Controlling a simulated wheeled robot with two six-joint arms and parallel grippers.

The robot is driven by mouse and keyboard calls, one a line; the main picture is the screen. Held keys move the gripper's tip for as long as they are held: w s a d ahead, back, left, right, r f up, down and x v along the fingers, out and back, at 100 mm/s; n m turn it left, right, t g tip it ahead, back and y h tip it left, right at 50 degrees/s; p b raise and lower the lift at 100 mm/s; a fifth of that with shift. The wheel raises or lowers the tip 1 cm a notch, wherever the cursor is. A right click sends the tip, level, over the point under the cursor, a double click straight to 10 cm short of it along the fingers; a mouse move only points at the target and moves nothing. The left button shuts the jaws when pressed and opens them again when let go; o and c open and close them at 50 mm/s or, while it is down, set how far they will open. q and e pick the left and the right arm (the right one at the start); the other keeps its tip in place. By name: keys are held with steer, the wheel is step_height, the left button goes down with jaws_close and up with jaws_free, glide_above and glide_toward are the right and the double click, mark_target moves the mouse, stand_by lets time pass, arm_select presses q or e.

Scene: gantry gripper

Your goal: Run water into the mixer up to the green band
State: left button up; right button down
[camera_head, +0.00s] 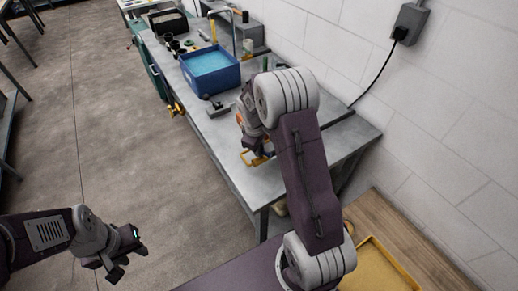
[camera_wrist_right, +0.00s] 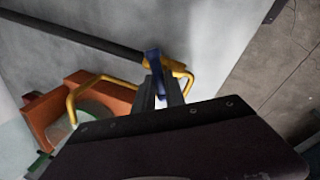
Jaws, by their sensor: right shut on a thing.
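My right gripper (camera_wrist_right: 163,88) is shut on a slim blue lever (camera_wrist_right: 153,63) beside a yellow fitting (camera_wrist_right: 178,68) at the end of a dark pipe (camera_wrist_right: 75,32). In the head view my right arm hides most of this spot, with a yellow bar (camera_head: 247,158) showing at the table edge. An orange body with a yellow handle (camera_wrist_right: 73,103) stands beside the gripper in the right wrist view; I cannot tell whether it is the mixer. I cannot make out a water level or the green band. My left gripper (camera_head: 127,258) is open and empty above the floor.
A blue bin (camera_head: 226,82) with pale blue contents stands on the grey metal table (camera_head: 222,128). Small dark items and a black box (camera_head: 168,22) lie farther back. A block wall (camera_head: 440,120) bounds the right side. The floor (camera_head: 100,140) at left is clear.

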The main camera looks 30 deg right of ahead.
steer(key=shift+w+d+m+g, duration=0.1)
steer(key=shift+m+g, duration=0.15)
steer(key=shift+m, duration=1.2)
steer(key=shift+w+d+m+g, duration=0.1)
steer(key=shift+m+g, duration=0.15)
steer(key=shift+m, duration=1.2)
steer(key=c, duration=1.4)
jaws_free()
step_height(320, 180, up, 9)
steer(key=a, duration=0.1)
steer(key=shift+a, duration=0.4)
steer(key=shift+s, duration=0.1)
